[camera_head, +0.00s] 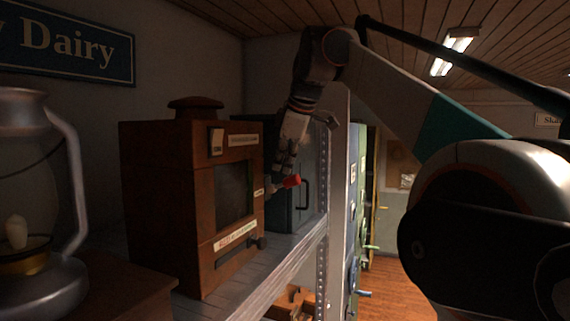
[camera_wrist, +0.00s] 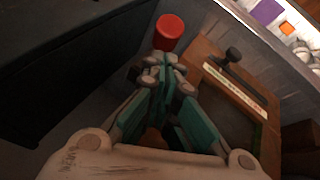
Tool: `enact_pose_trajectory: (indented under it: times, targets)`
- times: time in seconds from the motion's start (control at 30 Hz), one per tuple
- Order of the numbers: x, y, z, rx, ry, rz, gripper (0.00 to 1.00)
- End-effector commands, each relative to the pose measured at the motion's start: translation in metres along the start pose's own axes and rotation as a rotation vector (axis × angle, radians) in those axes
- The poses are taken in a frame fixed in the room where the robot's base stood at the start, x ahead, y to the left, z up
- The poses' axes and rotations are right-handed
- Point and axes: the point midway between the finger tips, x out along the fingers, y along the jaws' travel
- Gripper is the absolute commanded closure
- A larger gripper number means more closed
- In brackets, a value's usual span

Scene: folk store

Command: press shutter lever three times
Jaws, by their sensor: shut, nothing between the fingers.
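A wooden box (camera_head: 165,205) with a dark front window (camera_head: 234,190) and small labels stands on the shelf. A lever with a red knob (camera_head: 291,181) sticks out at its right side. The red knob also shows in the wrist view (camera_wrist: 169,31), just beyond my fingertips. My gripper (camera_head: 281,172) is shut and empty, pointing down close beside the knob. In the wrist view my gripper (camera_wrist: 163,70) has its fingertips together near the knob. I cannot tell whether they touch it. The lever's arm is mostly hidden behind the fingers.
A dark cabinet with a handle (camera_head: 312,190) stands right of the wooden box, leaving a narrow gap. A lantern (camera_head: 25,280) stands at the left. A dark knob (camera_head: 259,243) sticks out low on the box front. The aisle floor (camera_head: 390,290) at the right is clear.

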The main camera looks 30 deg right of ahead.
Motion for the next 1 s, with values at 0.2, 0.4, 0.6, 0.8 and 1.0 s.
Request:
enact_pose_trajectory:
  times: [0.2,0.4,0.6,0.8,1.0]
  targets:
    - [0.004,0.0,0.004,0.0,0.0,0.0,1.0]
    - [0.004,0.0,0.004,0.0,0.001,0.0,1.0]
    - [0.006,0.0,0.004,0.005,0.012,0.003,1.0]
    - [0.009,0.003,0.004,0.017,0.048,0.017,1.0]
    - [0.012,0.004,0.005,0.027,0.072,0.025,1.0]
